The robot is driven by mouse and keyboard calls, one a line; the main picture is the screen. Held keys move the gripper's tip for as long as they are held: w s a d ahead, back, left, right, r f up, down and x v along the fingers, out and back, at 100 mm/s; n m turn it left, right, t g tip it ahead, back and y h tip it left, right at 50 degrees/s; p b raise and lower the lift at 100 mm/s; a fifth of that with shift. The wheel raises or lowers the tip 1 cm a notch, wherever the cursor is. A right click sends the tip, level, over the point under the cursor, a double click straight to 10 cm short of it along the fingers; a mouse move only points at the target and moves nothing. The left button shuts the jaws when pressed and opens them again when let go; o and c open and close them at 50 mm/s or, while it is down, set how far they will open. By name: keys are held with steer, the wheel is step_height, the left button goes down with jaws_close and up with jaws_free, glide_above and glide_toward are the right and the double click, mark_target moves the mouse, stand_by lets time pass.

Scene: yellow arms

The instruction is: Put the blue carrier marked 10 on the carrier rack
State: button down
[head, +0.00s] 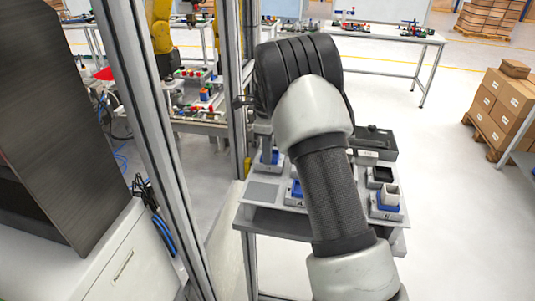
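Several blue carriers stand on a small grey bench (243,212) in the head view. One blue carrier (270,157) is at the back left, one (297,189) is partly behind my arm, and one (386,212) at the right holds a white open box. I cannot read a 10 on any of them, so I cannot tell which is the marked carrier. I cannot pick out the carrier rack for certain. My arm reaches over the bench and its dark wrist covers the back. My gripper's fingertips are not clearly visible; a grey part shows just above the back-left carrier.
A bare grey pad (262,192) lies at the bench's left. A black open box (380,175) and a dark grey unit (374,142) stand at the right. An aluminium frame post (150,130) and a white cabinet (120,255) are at the left.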

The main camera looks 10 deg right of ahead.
steer(key=shift+f, duration=0.5)
steer(key=c, duration=1.9)
jaws_free()
steer(key=shift+r+p, duration=2.55)
steer(key=shift+r, duration=1)
